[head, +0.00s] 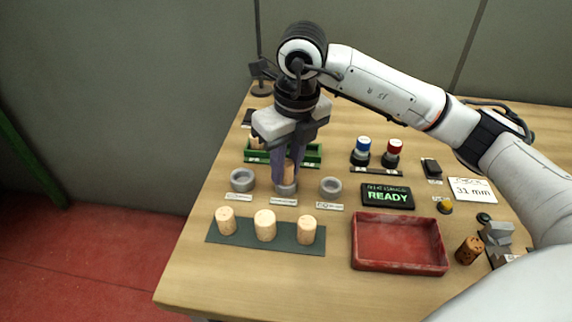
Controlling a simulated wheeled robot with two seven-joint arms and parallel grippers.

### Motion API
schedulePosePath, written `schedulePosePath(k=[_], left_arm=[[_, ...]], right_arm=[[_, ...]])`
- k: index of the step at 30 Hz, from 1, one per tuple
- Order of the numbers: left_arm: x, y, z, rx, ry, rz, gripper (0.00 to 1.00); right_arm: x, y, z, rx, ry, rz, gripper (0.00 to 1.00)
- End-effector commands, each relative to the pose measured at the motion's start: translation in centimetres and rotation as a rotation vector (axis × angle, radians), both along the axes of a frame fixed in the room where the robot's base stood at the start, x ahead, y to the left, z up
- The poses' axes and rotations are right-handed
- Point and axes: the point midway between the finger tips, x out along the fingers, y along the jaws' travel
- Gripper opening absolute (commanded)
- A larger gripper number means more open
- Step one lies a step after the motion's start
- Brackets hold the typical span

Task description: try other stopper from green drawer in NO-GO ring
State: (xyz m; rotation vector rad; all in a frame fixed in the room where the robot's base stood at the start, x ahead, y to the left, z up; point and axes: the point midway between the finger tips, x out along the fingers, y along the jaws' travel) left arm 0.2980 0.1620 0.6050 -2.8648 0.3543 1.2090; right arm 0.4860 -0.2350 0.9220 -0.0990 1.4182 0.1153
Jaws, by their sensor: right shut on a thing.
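My right gripper (287,178) points down and is shut on a cork stopper (289,172). The stopper is upright at the middle grey ring (286,189); I cannot tell whether its lower end is inside the ring or just above it. A left ring (242,180) and a right ring (331,186) stand empty on either side. The ring labels are too small to read, so I cannot tell which is NO-GO. The green drawer (312,154) is behind the gripper, partly hidden, with a stopper (256,142) at its left end. My left gripper is out of view.
Three stoppers stand on a dark green mat (265,243) in front. A red tray (398,243) is empty, with a darker cork (468,250) at its right. A display (387,196) reads READY. Blue (362,149) and red (392,152) capped items stand behind. A card (471,189) reads 31 mm.

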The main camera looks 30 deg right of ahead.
Motion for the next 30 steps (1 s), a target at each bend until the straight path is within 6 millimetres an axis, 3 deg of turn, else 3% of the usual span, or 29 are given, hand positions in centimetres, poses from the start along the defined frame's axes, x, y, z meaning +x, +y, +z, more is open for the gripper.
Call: schedulePosePath(k=[1, 5, 16, 30], left_arm=[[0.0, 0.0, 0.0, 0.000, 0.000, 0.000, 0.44], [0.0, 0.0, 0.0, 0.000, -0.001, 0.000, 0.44], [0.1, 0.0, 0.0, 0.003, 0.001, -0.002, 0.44], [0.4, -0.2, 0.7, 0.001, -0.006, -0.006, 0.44]], right_arm=[[0.0, 0.0, -0.1, 0.000, 0.000, 0.000, 0.25], [0.0, 0.0, 0.0, 0.000, 0.000, 0.000, 0.45], [0.0, 0.0, 0.0, 0.000, 0.000, 0.000, 0.45], [-1.2, -0.2, 8.6, 0.000, -0.004, 0.000, 0.45]])
